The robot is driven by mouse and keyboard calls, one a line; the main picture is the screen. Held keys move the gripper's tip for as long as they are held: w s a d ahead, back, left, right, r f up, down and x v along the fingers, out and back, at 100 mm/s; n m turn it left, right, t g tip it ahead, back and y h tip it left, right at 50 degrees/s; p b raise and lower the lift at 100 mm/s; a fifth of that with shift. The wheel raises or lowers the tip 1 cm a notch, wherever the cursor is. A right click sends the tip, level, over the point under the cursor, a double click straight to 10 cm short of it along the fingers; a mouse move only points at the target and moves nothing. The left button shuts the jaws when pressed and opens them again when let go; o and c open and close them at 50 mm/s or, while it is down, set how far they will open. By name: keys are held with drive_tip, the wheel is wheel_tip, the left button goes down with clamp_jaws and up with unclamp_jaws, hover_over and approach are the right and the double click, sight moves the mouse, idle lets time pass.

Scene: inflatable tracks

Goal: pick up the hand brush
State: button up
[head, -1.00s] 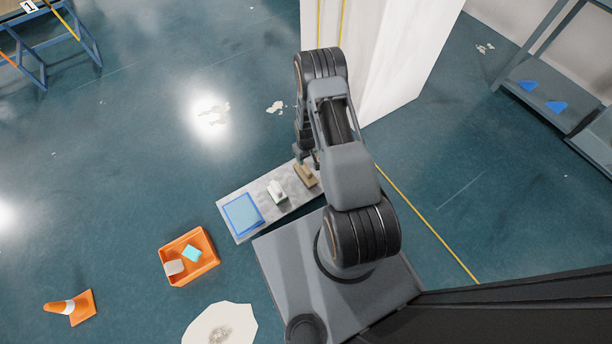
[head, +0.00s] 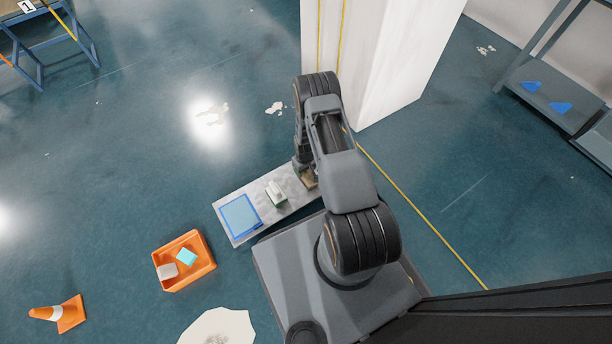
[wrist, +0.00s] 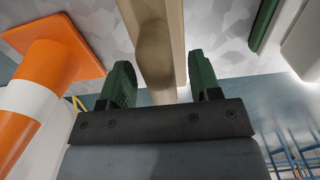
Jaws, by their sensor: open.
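The hand brush appears to be the tan, wooden-looking piece (wrist: 158,45) in the wrist view, with a rounded raised part along it. It lies on a grey speckled board (wrist: 215,25). In the head view, the tan piece (head: 311,182) shows only partly at the board's right end, beneath my arm. My gripper (wrist: 160,78) is open, with one green finger on each side of the tan piece. A gap shows at both sides, and I see no firm contact. The gripper's fingertips are hidden in the head view.
The board also carries a white-and-green block (head: 276,193) and a blue-edged square (head: 240,218). An orange crate (head: 183,261) with two small items sits at left. An orange-and-white cone (wrist: 40,85) shows left in the wrist view. A white pillar (head: 385,70) stands behind my arm.

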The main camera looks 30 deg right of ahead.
clamp_jaws()
idle(0.5)
drive_tip(key=shift+r, duration=0.2)
drive_tip(key=shift+r, duration=0.3)
wheel_tip(320, 180, up, 2)
drive_tip(key=shift+r+p, duration=0.1)
drive_tip(key=shift+p, duration=0.7)
drive_tip(key=s+a+r+p, duration=0.6)
drive_tip(key=a+r, duration=0.4)
drive_tip(key=a, duration=0.2)
drive_tip(key=shift+s, duration=0.55)
